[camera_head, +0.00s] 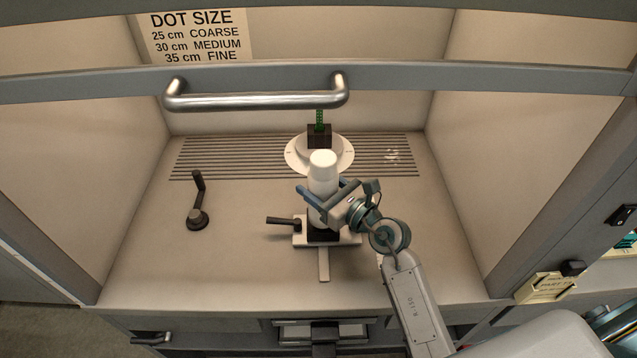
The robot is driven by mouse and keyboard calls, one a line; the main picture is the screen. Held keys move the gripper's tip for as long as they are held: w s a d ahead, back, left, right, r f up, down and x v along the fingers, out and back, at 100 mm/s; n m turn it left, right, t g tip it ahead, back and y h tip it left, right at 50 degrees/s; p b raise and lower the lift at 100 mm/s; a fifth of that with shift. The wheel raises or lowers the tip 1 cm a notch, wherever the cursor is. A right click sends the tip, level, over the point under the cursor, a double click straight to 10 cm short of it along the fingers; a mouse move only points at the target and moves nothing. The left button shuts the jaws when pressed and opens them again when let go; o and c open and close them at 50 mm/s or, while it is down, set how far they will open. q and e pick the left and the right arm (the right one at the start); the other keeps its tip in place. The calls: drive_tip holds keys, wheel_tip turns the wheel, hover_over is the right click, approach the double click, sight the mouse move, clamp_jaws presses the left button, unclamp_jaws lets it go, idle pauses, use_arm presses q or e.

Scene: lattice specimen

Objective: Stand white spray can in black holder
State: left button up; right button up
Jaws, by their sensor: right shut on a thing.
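The white spray can (323,170) stands about upright in the middle of the cabinet floor. My right gripper (322,197) is shut around the can's body from the right, its fingers reaching across it. The black holder (322,236) is directly below the can, on a pale base with a dark lever at its left. The can's lower end meets the holder in the picture, but I cannot tell whether it is fully seated. The left gripper is not in view.
Behind the can is a round white dial (290,154) with a dark block (319,136) and a green upright piece. A black crank (198,205) stands at the left. A metal handle bar (255,99) crosses above.

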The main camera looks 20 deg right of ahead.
drive_tip(key=shift+f, duration=0.2)
idle(0.5)
drive_tip(key=shift+f+b, duration=0.7)
drive_tip(key=shift+f, duration=0.05)
drive_tip(key=shift+s+f+b, duration=0.1)
drive_tip(key=shift+f+b, duration=0.6)
drive_tip(key=shift+f, duration=0.3)
idle(0.8)
drive_tip(key=o, duration=1.3)
drive_tip(key=shift+o, duration=0.2)
drive_tip(key=shift+r, duration=0.1)
drive_tip(key=v, duration=0.5)
